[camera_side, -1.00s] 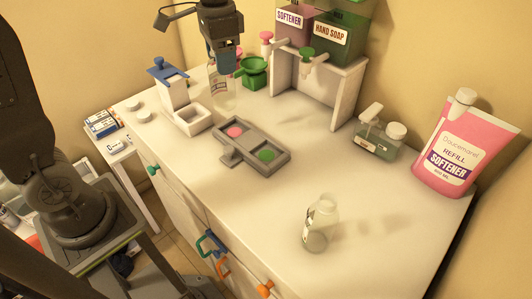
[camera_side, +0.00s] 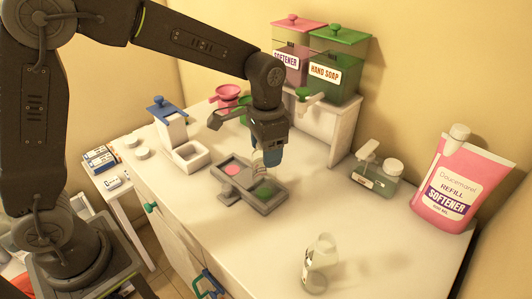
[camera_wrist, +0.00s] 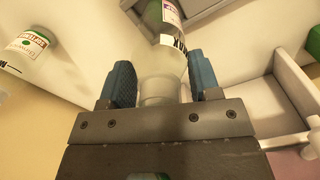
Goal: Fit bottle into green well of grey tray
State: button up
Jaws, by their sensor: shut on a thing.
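My gripper (camera_side: 270,160) is above the grey tray (camera_side: 262,206) in the side view. Its blue fingers (camera_wrist: 161,84) are shut on a clear bottle (camera_wrist: 160,62) with a white and purple label in the wrist view. In the side view only a sliver of the bottle (camera_side: 257,160) shows beside the fingers. The tray has a pink well (camera_side: 233,170) at the left and a green well (camera_side: 264,191) at the right, nearer the gripper. I cannot tell whether the bottle's base touches the tray.
Another clear bottle (camera_side: 319,266) stands alone on the table front. A pump bottle (camera_side: 376,176) and pink refill pouch (camera_side: 447,185) stand at the right. A shelf (camera_side: 338,131) with softener and hand soap dispensers is behind. A white blue-topped stand (camera_side: 173,128) is at the left.

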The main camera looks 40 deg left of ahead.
jog(key=shift+f, duration=0.9)
jog(key=o, duration=1.2)
notch_tip(320, 180, up, 11)
jog(key=s+a+r+n+t, duration=0.2)
jog(key=s+a+r, duration=0.25)
jog(key=s, duration=0.45)
jog(key=s+a+f+n+t, duration=0.2)
jog(key=s+f, duration=0.3)
jog(key=s, duration=0.6)
jog(key=shift+a+n+t, duration=0.3)
jog(key=shift+a+t, duration=0.4)
jog(key=shift+t, duration=0.1)
